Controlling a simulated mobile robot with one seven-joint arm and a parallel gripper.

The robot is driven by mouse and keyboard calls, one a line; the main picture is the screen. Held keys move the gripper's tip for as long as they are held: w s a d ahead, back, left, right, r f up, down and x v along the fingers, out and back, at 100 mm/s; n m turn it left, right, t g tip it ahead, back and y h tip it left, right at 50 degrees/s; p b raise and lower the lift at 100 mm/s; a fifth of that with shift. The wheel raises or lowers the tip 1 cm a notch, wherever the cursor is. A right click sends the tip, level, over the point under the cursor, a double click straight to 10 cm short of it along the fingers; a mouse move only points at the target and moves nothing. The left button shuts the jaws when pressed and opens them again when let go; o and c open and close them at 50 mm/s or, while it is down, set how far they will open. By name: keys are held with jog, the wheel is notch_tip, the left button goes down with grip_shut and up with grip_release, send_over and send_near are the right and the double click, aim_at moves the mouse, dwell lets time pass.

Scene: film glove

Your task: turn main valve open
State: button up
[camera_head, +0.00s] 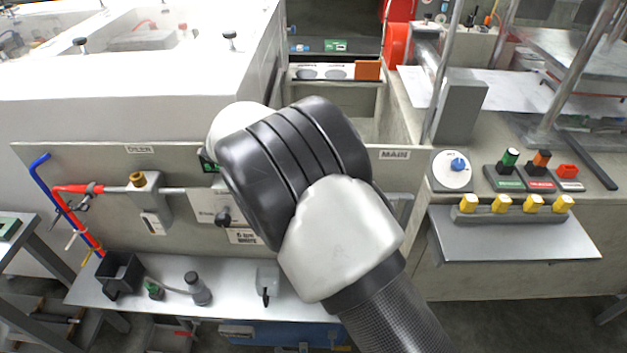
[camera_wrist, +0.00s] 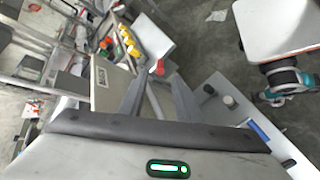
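The MAIN label (camera_head: 394,154) is on the upper right of the grey upright panel (camera_head: 120,190). The label also shows in the wrist view (camera_wrist: 101,76). Below it in the head view my arm covers the panel, so the main valve cannot be made out there. In the wrist view a small red knob or handle end (camera_wrist: 157,67) shows near my fingertips; it may be the main valve's handle. My gripper (camera_wrist: 156,82) has its two grey fingers apart with a gap between them. Nothing is seen held. Whether a finger touches the red part cannot be told.
A white dial with a blue knob (camera_head: 458,165), coloured switches (camera_head: 509,161) and yellow knobs (camera_head: 533,204) stand right of the panel. A metal shelf (camera_head: 225,292) with a black box (camera_head: 119,272) lies below. A white machine (camera_head: 110,95) is behind.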

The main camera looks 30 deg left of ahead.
jog(key=v, duration=0.7)
jog(key=shift+c, duration=0.3)
jog(key=c, duration=0.7)
jog(key=w+d+g+p, duration=0.1)
jog(key=d+g, duration=0.1)
jog(key=w+d+m+g+y+p, duration=0.1)
jog(key=w+d+g, duration=0.1)
jog(key=d, duration=0.1)
jog(key=w+d+g+y+p, duration=0.1)
jog(key=w+d+g, duration=0.1)
jog(key=shift+w+d+f+m, duration=0.2)
jog(key=shift+d+f+m, duration=0.1)
jog(key=shift+f, duration=0.1)
grip_shut()
jog(key=d+g+y, duration=0.1)
jog(key=w+d+g+y+p, duration=0.1)
jog(key=w+d+m+g+y, duration=0.1)
jog(key=d, duration=0.1)
jog(key=shift+w+r, duration=0.25)
jog(key=shift+r, duration=0.05)
jog(key=w+d+r+m+g+y+p, duration=0.2)
jog(key=w+d+r+m+y+p, duration=0.15)
jog(key=w+d+r+y, duration=0.4)
jog(key=shift+y, duration=0.85)
jog(key=x, duration=0.9)
jog(key=a+x, duration=0.1)
jog(key=x, duration=0.4)
jog(key=shift+s+r+p, duration=0.2)
jog(key=shift+s+p, duration=0.1)
